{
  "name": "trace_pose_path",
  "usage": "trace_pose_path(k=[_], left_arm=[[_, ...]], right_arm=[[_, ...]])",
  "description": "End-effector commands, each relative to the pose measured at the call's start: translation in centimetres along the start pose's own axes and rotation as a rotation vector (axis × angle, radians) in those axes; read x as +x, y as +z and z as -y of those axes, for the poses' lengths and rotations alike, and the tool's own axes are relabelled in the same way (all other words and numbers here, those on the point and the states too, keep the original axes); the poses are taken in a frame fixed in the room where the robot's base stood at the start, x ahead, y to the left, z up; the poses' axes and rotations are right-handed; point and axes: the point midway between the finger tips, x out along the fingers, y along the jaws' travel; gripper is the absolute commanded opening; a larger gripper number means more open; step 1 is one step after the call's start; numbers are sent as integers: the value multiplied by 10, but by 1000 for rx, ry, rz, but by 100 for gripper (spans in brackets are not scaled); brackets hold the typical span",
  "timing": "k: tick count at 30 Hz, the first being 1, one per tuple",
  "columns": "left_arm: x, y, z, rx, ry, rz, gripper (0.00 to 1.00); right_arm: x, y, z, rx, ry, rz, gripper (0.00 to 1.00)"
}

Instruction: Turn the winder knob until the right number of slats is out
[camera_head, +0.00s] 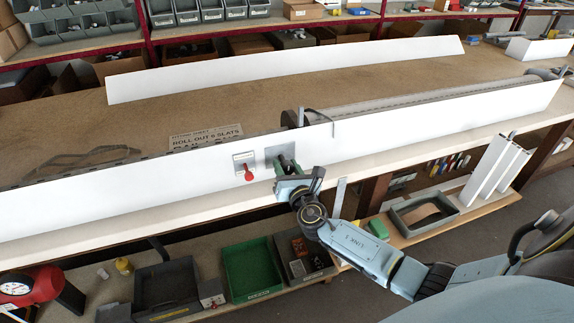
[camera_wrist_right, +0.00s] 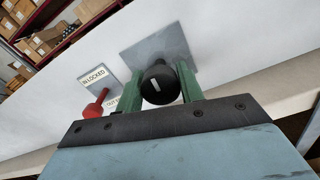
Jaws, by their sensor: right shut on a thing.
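The winder knob (camera_wrist_right: 160,84) is round and black with a white mark, in front of a grey metal plate (camera_wrist_right: 158,48) on the long white panel. In the right wrist view it sits between the two green fingers of my right gripper (camera_wrist_right: 158,92), which is shut on it. In the head view my right gripper (camera_head: 288,166) reaches up to the plate and hides the knob. A red lever (camera_head: 248,172) with a locked/out label stands just left of it. A sign (camera_head: 205,138) on the bench behind reads "ROLL OUT 5 SLATS" or similar; the digit is small. My left gripper is not in view.
The white panel (camera_head: 430,118) runs along the bench front. A second long white strip (camera_head: 280,70) lies farther back on the brown bench top (camera_head: 400,75). Below are a green bin (camera_head: 252,268), a dark bin (camera_head: 165,285) and upright white profiles (camera_head: 497,168).

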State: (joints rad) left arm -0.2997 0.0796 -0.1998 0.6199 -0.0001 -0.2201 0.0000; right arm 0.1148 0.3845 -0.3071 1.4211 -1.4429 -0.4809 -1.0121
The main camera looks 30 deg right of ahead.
Motion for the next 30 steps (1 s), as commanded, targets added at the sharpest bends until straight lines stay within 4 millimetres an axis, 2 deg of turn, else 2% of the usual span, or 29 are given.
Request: trace_pose_path(k=[9,25,26,30], left_arm=[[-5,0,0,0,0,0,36],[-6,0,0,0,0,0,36],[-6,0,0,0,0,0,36],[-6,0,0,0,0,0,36]], right_arm=[[0,-1,0,-116,1,-2,15],[0,-1,0,-139,1,-1,15],[0,-1,0,-139,1,-1,41],[0,-1,0,-137,1,-1,59]])
